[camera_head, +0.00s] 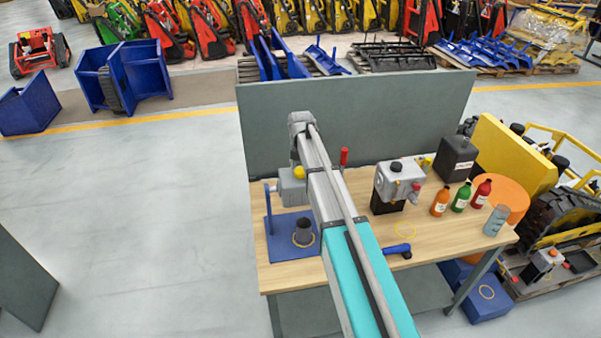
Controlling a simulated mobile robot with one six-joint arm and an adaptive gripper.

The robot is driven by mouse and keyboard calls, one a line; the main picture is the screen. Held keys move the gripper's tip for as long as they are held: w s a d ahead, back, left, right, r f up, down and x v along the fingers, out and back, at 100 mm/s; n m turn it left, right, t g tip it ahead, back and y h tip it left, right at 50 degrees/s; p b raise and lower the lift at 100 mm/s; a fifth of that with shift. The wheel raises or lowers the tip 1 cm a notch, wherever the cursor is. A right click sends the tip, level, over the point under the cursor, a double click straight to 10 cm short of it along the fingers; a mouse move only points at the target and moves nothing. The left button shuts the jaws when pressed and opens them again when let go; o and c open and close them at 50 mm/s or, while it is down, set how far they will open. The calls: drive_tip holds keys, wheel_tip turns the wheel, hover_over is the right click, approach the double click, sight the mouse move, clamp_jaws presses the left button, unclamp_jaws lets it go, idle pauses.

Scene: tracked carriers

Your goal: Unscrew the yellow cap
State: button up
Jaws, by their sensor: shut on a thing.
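The yellow cap (299,172) sits on top of a grey block-shaped housing (291,191) at the left part of the workbench. The housing is beside a blue upright post (268,211) on a blue base plate (284,247). My arm runs from the bottom of the picture up across the bench and passes just right of the cap, covering part of the housing. I cannot make out my gripper's fingers; the arm hides that area. Whether anything touches the cap does not show.
A dark cylinder (304,234) stands on the blue plate. The wooden bench (440,258) also bears a grey-and-black unit (399,182), a blue-handled tool (396,249), orange, green and red bottles (461,197), a glass (496,221) and a black canister (455,159). A grey panel (400,115) stands behind.

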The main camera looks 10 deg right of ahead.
drive_tip(key=shift+s+n, duration=0.15)
drive_tip(key=shift+n, duration=0.95)
drive_tip(key=shift+s+n, duration=0.1)
drive_tip(key=shift+n, duration=1)
drive_tip(key=shift+c, duration=0.2)
drive_tip(key=o, duration=1.2)
drive_tip(key=shift+w+f, duration=0.1)
drive_tip(key=shift+w, duration=0.15)
drive_tip(key=shift+o, duration=0.2)
drive_tip(key=shift+m, duration=0.3)
drive_tip(key=m, duration=0.3)
drive_tip(key=shift+w, duration=0.1)
drive_tip(key=m, duration=0.4)
drive_tip(key=shift+m, duration=1.1)
